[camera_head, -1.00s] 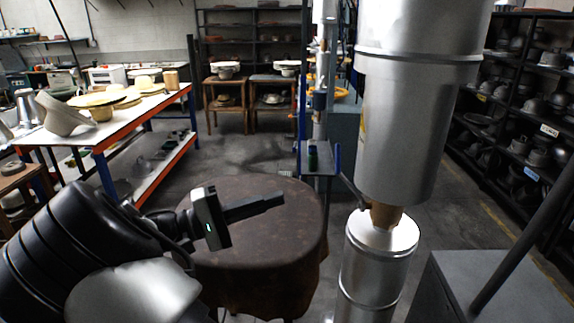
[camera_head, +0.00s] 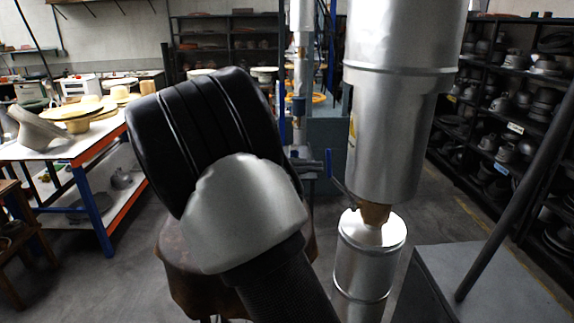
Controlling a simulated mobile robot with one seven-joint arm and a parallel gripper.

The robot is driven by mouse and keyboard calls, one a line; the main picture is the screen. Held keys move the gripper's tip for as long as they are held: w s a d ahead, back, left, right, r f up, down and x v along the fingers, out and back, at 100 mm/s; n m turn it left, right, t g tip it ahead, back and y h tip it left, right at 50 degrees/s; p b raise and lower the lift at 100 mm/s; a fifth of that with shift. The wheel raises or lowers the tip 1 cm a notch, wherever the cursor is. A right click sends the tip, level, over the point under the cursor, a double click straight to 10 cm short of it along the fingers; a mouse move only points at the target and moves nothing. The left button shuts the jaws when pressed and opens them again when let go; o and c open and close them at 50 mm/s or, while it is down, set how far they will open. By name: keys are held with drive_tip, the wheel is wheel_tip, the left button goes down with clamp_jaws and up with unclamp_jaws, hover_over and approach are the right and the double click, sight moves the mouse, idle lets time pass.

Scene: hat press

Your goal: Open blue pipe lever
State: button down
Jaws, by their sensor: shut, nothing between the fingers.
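A short upright blue piece (camera_head: 328,162), which looks like the blue pipe lever, shows at the right end of a small horizontal pipe fitting (camera_head: 308,164). It is just left of the large silver cylinder. It is small in the picture, and I cannot tell whether the valve is open or shut. My arm's black and grey links fill the middle of the head view, left of the lever. My gripper is not visible now. My arm hides the area just left of the fitting.
The large silver cylinder (camera_head: 398,110) stands above a smaller silver canister (camera_head: 364,262), close right of the lever. A grey box (camera_head: 475,285) is at the lower right. A round brown-covered table (camera_head: 185,262) is partly behind my arm. A hat workbench (camera_head: 75,150) stands left.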

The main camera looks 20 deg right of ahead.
drive_tip(key=shift+s+a+r+p, duration=0.1)
drive_tip(key=shift+s+r+p, duration=0.05)
drive_tip(key=shift+s+r, duration=0.55)
drive_tip(key=shift+s+a+r+p, duration=0.15)
drive_tip(key=shift+s+r, duration=0.25)
drive_tip(key=shift+s, duration=0.45)
drive_tip(key=shift+d, duration=0.1)
drive_tip(key=shift+w, duration=0.1)
